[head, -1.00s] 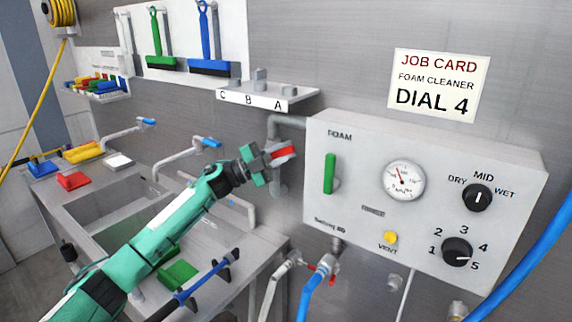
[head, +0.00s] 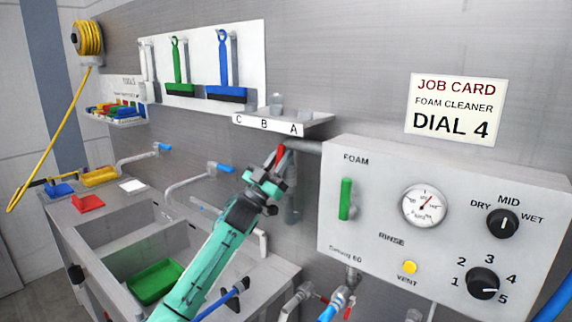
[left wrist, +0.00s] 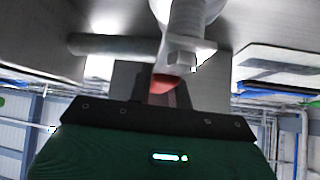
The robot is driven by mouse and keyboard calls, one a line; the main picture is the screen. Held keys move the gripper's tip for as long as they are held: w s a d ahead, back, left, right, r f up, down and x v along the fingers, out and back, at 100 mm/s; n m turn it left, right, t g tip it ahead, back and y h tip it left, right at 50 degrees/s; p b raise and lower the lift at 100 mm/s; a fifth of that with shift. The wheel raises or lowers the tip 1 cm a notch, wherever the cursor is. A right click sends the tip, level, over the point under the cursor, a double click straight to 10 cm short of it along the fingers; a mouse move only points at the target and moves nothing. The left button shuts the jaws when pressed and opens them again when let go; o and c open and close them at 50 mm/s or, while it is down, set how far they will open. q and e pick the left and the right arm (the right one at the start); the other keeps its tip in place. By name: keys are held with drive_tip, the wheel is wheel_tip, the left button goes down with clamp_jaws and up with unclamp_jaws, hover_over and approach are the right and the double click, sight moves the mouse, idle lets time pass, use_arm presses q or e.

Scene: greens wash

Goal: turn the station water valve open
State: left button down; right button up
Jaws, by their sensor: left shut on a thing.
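The station water valve has a red handle (head: 280,154) on the grey pipe just left of the foam panel, under the shelf. The handle stands nearly upright in the head view. My left gripper (head: 271,176) is shut on this handle, and its jaws hide the lower part. In the left wrist view the red handle (left wrist: 165,82) shows between the dark fingers, close to the grey valve body (left wrist: 182,50). The gauge (head: 425,206) has its needle pointing up and to the right. My right gripper is out of view.
The foam panel (head: 385,265) with a green lever (head: 345,199), a yellow vent button (head: 409,267) and two black knobs stands right of the gripper. Sinks and blue-handled taps are to the left.

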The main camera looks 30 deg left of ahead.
use_arm(q)
drive_tip(key=n+y, duration=0.1)
drive_tip(key=a+n+t+y, duration=0.1)
drive_tip(key=n+y, duration=0.1)
drive_tip(key=shift+w, duration=0.1)
drive_tip(key=shift+a+n+y, duration=0.15)
drive_tip(key=shift+n+y, duration=0.35)
drive_tip(key=shift+n, duration=0.2)
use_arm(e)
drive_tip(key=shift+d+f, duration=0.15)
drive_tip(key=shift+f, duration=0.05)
use_arm(q)
drive_tip(key=shift+y, duration=0.3)
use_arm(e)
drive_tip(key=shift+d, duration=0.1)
use_arm(q)
drive_tip(key=c, duration=1.3)
unclamp_jaws()
drive_tip(key=shift+a, duration=0.1)
